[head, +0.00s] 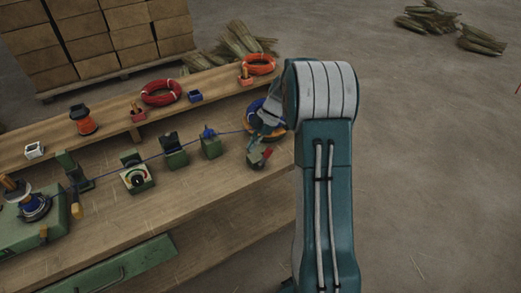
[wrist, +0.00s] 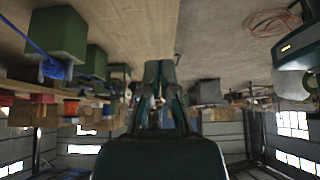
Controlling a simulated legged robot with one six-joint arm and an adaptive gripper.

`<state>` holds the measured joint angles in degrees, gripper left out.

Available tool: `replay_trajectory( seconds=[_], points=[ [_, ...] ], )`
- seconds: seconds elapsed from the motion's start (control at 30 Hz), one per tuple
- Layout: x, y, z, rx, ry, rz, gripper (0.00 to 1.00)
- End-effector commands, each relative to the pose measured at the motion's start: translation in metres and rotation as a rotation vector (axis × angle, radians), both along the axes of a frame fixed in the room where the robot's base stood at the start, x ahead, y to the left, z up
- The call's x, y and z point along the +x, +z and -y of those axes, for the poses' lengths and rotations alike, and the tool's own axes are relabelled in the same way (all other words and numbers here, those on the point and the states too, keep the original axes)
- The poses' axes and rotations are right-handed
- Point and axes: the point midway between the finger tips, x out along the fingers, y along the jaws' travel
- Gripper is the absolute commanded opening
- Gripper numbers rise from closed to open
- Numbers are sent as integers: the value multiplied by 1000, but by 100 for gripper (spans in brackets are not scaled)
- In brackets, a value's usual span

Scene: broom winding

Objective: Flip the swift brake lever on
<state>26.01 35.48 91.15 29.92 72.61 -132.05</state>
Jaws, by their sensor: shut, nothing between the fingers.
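The swift (head: 252,127), a round orange and blue reel, sits at the right end of the bench, partly hidden by my gripper. A small green block (head: 254,161) with a short red-tipped lever (head: 267,153) stands in front of it; this looks like the brake lever. My gripper (head: 262,124) is just above and behind the red tip in the head view. I cannot tell whether it touches the lever. In the wrist view my gripper (wrist: 160,68) has its fingers together with nothing between them. The lever is not clearly seen there.
A blue strand (head: 165,154) runs along the bench past a dial box (head: 136,177) and green blocks (head: 174,152). A back shelf holds a red coil (head: 161,92), an orange coil (head: 259,64) and spools. Bare bench top (head: 190,212) lies in front.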

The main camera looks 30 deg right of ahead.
Motion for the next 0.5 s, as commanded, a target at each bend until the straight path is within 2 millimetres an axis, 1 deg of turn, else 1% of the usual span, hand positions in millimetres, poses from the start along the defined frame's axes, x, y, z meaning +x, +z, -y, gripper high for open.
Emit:
replay_trajectory(
  seconds=[0.03, 0.3, 0.4, 0.5],
  points=[
    [1, 6, 12, -3, -8, 3, 0],
    [1, 39, 51, -2, -7, 2, 0],
    [1, 49, 62, -3, -6, 1, 0],
    [2, 55, 68, -2, -5, 0, 0]
  ],
)
